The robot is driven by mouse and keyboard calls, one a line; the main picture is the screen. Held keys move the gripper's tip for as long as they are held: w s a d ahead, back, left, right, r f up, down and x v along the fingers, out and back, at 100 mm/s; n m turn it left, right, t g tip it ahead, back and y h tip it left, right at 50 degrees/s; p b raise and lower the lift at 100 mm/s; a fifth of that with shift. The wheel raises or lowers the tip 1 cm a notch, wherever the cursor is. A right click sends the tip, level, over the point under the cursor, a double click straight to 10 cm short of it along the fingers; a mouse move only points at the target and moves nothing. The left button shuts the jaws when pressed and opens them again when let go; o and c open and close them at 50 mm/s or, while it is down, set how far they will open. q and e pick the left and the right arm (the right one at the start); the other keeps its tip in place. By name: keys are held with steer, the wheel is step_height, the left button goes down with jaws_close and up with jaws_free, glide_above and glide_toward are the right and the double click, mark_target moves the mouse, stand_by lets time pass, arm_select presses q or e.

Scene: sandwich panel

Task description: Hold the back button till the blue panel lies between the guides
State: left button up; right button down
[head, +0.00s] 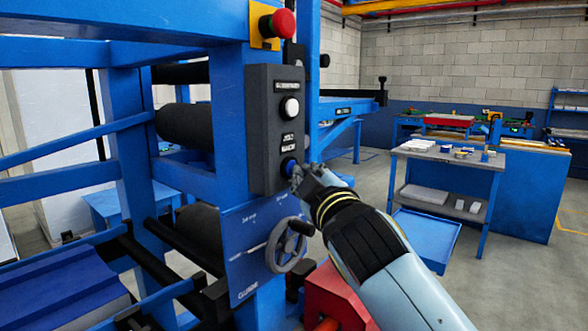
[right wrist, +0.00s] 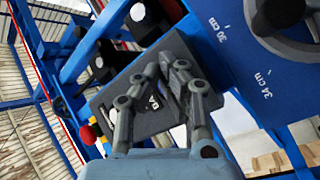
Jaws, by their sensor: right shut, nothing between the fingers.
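The dark control box (head: 270,130) stands upright on the blue frame. Its upper button is white (head: 289,107). The lower button, under a white label, is blue (head: 288,166). My right gripper (head: 298,177) is shut and empty, its fingertips at the blue button; whether they press it I cannot tell. In the right wrist view the shut fingers (right wrist: 165,68) lie over the box face (right wrist: 150,118), and part of a label shows; the button is hidden. A blue slab (head: 50,285), perhaps the panel, lies at lower left. The guides are not clearly seen. My left gripper is not in view.
A red emergency stop (head: 283,23) sits above the box. A handwheel (head: 288,247) on a blue scale plate is just below my right gripper. Dark rollers (head: 184,124) are behind the frame. A work table (head: 450,160) stands at right, with open floor around it.

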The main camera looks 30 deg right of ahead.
steer(key=shift+s+d, duration=0.3)
steer(key=shift+s, duration=0.45)
steer(key=s, duration=0.1)
steer(key=s+d, duration=0.1)
steer(key=s, duration=0.1)
steer(key=s+d, duration=0.1)
steer(key=shift+s+b, duration=0.35)
steer(key=shift+b, duration=0.05)
stand_by(0.8)
